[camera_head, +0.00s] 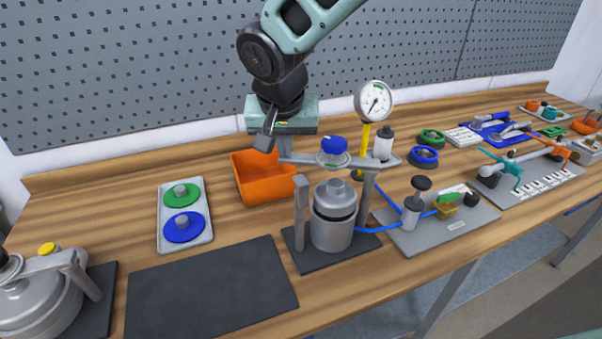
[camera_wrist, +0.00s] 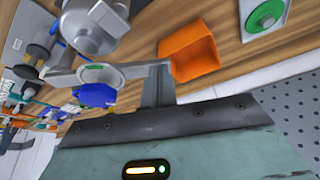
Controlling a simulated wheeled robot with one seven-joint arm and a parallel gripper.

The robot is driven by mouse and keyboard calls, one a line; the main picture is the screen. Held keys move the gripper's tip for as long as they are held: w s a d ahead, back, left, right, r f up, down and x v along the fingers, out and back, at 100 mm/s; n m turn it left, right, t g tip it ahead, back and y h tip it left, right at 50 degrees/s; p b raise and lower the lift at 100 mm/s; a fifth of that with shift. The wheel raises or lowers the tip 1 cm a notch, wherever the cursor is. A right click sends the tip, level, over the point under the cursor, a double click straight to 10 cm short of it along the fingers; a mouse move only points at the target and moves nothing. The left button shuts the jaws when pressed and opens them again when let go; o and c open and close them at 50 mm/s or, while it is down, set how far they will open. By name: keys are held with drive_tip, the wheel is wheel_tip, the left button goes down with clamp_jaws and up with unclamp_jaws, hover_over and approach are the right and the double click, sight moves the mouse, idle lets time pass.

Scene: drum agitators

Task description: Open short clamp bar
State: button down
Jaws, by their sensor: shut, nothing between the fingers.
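A grey clamp bar (camera_head: 302,159) with a blue knob (camera_head: 333,145) sits on the right post (camera_head: 367,188) of a small metal drum (camera_head: 333,215). The bar is swung toward the back, and its left end is away from the bare left post (camera_head: 301,205). In the wrist view the bar (camera_wrist: 122,70) and blue knob (camera_wrist: 95,96) lie left of the fingers. My gripper (camera_head: 284,150) is shut and empty at the bar's free end; it also shows in the wrist view (camera_wrist: 159,72). I cannot tell whether fingers and bar touch.
An orange bin (camera_head: 262,190) stands just behind the left post. A tray (camera_head: 164,235) with green and blue discs and a dark mat (camera_head: 205,290) lie left. A larger drum (camera_head: 40,305) with its own bar is far left. A gauge (camera_head: 374,101) stands right of my gripper.

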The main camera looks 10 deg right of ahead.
drive_tip(key=w+d+m+g+h+p, duration=0.1)
drive_tip(key=w+d+m+h+p, duration=0.1)
drive_tip(key=w+d+m, duration=0.3)
drive_tip(key=w+d+m+g+h+p, duration=0.1)
drive_tip(key=w+d+m+g+p, duration=0.1)
drive_tip(key=w+d+m, duration=0.4)
drive_tip(key=shift+w+m+h+p, duration=0.5)
drive_tip(key=shift+w+m, duration=0.8)
drive_tip(key=shift+w, duration=0.9)
drive_tip(key=shift+a, duration=0.1)
